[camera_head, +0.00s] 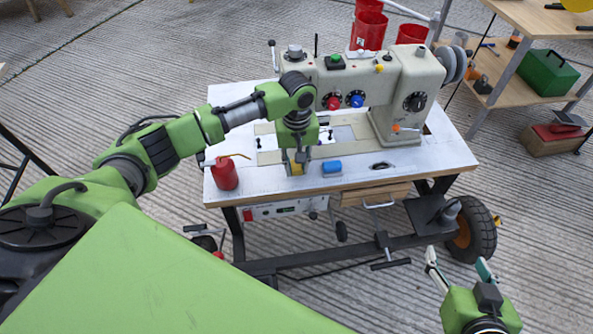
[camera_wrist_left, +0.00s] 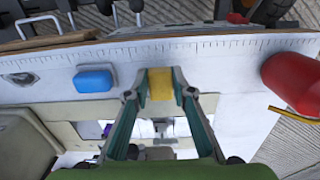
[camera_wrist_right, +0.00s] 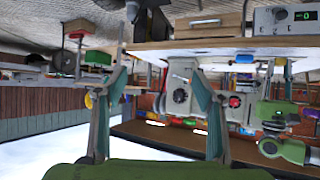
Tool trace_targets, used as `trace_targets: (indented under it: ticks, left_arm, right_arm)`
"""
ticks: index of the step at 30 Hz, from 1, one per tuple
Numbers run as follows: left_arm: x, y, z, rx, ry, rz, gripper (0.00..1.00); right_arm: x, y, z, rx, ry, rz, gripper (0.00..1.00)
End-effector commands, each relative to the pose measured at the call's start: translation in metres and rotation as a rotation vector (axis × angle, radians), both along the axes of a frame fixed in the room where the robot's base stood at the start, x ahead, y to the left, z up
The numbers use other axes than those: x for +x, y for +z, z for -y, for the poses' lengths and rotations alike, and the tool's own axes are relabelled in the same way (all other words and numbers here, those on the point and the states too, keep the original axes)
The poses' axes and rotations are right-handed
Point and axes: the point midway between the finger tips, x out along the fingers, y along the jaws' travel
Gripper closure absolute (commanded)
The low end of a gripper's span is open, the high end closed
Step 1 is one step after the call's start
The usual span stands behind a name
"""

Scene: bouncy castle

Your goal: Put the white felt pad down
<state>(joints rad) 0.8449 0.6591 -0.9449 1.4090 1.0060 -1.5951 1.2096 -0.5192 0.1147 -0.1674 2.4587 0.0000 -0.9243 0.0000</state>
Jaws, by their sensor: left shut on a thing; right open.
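My left gripper (camera_head: 296,166) is shut on a small yellow block (camera_wrist_left: 161,82), just over the front part of the white sewing machine table (camera_head: 255,181). I cannot tell whether the block touches the table top. I cannot make out a white felt pad as a separate thing; the held piece looks yellow. My right gripper (camera_head: 459,268) is open and empty, low in front of the table's right side. Its open fingers also show in the right wrist view (camera_wrist_right: 158,85).
A blue block (camera_head: 332,168) lies right of the left gripper, and a red oil can (camera_head: 225,174) stands left. The sewing machine (camera_head: 398,85) stands behind. Red buckets (camera_head: 369,28) and a shelf with a green toolbox (camera_head: 547,73) stand beyond.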

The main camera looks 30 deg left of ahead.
Motion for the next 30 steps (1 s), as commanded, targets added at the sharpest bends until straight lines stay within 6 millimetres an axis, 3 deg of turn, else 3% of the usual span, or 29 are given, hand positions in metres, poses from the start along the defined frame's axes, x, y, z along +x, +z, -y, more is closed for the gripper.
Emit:
trace_targets:
  ticks: [3, 9, 26, 27, 28, 30]
  left_arm:
    - [0.0, -0.013, 0.0, 0.001, 0.0, -0.001, 0.94]
    - [0.0, -0.018, 0.0, 0.001, 0.0, 0.001, 0.94]
    - [0.0, -0.02, 0.0, -0.001, 0.0, 0.001, 0.94]
    - [0.0, -0.021, 0.0, 0.0, -0.001, 0.001, 0.69]
    - [0.0, -0.021, 0.0, 0.0, -0.001, 0.001, 0.62]
    - [0.0, -0.021, 0.0, 0.0, 0.0, 0.001, 0.6]
  right_arm:
    - [0.013, 0.014, -0.006, 0.022, 0.006, 0.089, 0.37]
    - [0.02, 0.028, -0.009, 0.035, 0.011, 0.15, 0.37]
    - [0.014, 0.019, -0.007, 0.025, 0.008, 0.102, 0.37]
    - [0.014, 0.017, -0.007, 0.024, 0.008, 0.097, 0.37]
    - [0.013, 0.017, -0.007, 0.024, 0.008, 0.096, 0.37]
    - [0.013, 0.017, -0.007, 0.024, 0.007, 0.096, 0.37]
